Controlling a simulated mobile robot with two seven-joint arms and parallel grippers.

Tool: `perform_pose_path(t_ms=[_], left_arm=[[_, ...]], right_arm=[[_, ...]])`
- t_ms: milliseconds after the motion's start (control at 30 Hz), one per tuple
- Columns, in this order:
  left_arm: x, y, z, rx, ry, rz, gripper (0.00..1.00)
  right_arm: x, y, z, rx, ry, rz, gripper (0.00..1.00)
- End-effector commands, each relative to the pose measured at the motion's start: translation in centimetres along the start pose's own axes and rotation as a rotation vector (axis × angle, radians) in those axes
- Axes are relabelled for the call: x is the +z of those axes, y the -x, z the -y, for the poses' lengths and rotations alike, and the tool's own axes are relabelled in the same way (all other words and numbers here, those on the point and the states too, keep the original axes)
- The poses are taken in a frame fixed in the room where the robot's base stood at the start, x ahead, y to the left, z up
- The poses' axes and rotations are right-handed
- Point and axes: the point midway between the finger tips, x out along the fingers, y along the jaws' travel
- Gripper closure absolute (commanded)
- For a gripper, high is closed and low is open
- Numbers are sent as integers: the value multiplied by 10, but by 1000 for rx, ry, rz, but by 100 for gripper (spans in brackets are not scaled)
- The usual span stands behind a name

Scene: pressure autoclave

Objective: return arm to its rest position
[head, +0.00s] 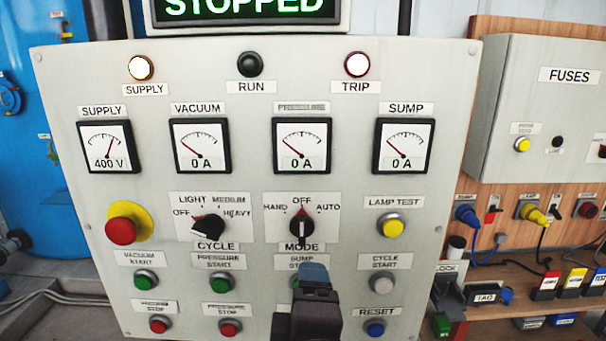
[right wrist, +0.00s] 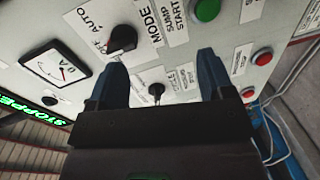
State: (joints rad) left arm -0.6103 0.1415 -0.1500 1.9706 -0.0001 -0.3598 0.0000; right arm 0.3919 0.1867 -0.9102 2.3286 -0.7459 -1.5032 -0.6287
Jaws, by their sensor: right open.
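My right gripper (head: 313,272) is in front of the lower middle of the grey control panel (head: 255,190), below the MODE knob (head: 301,226). Its dark blue fingers cover part of the SUMP START label and what lies below it. In the right wrist view the gripper (right wrist: 162,72) is open, with fingers apart and nothing held between them. The MODE knob (right wrist: 122,40) shows beyond one finger, and the CYCLE knob (right wrist: 156,90) shows between the fingers. I cannot tell whether the fingers touch the panel. My left gripper is in neither view.
The display (head: 247,8) reads STOPPED. The SUPPLY and TRIP lamps (head: 357,65) look lit; RUN (head: 250,64) is dark. A red emergency button (head: 121,230) sticks out at left. A fuse box (head: 550,110) and a shelf (head: 520,310) with lock items stand at right.

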Motion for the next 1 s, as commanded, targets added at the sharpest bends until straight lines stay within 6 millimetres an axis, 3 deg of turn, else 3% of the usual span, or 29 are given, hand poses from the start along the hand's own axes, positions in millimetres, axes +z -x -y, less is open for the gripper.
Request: perform_pose_path(t_ms=[33,200,467,667,800,1000], left_arm=[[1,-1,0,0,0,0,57],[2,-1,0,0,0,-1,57],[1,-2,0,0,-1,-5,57],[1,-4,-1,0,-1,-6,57],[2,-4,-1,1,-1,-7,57],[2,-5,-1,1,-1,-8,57]], right_arm=[[10,-10,19,-47,-45,4,26],[42,-34,74,-171,-230,-1,26],[112,-42,170,-318,-569,52,26],[181,-19,244,-371,-858,144,26],[234,13,290,-364,-1057,231,26],[293,60,331,-309,-1262,335,26]])
